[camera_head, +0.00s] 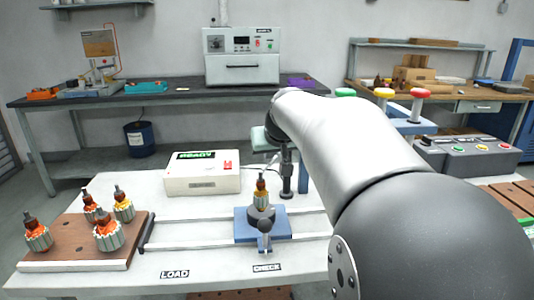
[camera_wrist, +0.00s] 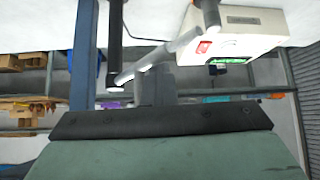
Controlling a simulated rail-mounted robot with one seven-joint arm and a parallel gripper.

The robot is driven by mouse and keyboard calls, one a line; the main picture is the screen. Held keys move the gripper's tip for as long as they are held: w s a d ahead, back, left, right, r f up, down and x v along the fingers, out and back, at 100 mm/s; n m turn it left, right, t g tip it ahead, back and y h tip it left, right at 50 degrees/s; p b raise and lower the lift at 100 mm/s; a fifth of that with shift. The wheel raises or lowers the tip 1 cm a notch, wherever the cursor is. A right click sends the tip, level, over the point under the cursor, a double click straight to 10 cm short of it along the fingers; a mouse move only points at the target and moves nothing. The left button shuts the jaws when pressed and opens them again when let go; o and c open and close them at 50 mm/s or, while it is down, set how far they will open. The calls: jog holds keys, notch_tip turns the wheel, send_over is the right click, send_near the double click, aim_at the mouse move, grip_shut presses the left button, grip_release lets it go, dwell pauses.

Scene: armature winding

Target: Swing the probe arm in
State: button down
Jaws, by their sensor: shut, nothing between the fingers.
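The probe arm's dark post (camera_head: 287,172) stands behind the test fixture in the head view. In the wrist view, which is upside down, the dark post (camera_wrist: 115,40) shows with a grey bar of the probe arm (camera_wrist: 180,42) slanting across. My gripper (camera_wrist: 153,75) is shut and empty, close to the bar in the picture; I cannot tell whether they touch. In the head view its green-grey body (camera_head: 260,138) shows beside my arm, its fingers hard to make out. An orange-and-grey armature (camera_head: 261,192) stands upright on the blue fixture (camera_head: 245,228).
A white tester box (camera_head: 203,184) with a green READY display stands left of the fixture. Several armatures stand on a brown board (camera_head: 70,250) at the left. A blue upright (camera_head: 303,180) stands beside the post. A grey button box (camera_head: 470,158) is at the right.

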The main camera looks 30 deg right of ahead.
jog(key=shift+s+d+f, duration=0.2)
jog(key=shift+s+d, duration=0.2)
jog(key=shift+s, duration=0.05)
jog(key=p+v, duration=0.2)
jog(key=v, duration=1.5)
jog(key=shift+w+a+r, duration=0.2)
jog(key=shift+a+r, duration=0.15)
jog(key=shift+a, duration=0.05)
jog(key=s+a+f+g+y, duration=0.1)
jog(key=a+f, duration=0.2)
jog(key=f, duration=0.3)
jog(key=s+a+f+n+g, duration=0.1)
jog(key=a+f+g, duration=0.1)
jog(key=f, duration=0.4)
jog(key=s+a+f+g+y, duration=0.1)
jog(key=a+f, duration=0.2)
jog(key=f, duration=0.3)
jog(key=s+a+f+n+g, duration=0.1)
jog(key=s+a+f+g, duration=0.15)
jog(key=s+f, duration=0.5)
jog(key=s+a+f+n+g, duration=0.1)
jog(key=s+a+f+g, duration=0.1)
jog(key=s+a+f, duration=0.5)
notch_tip(320, 180, up, 17)
jog(key=w+d+p, duration=0.1)
jog(key=d+p, duration=0.1)
jog(key=p, duration=1.5)
jog(key=shift+w+d+p, duration=0.2)
jog(key=shift+w+p, duration=0.05)
jog(key=shift+p, duration=0.05)
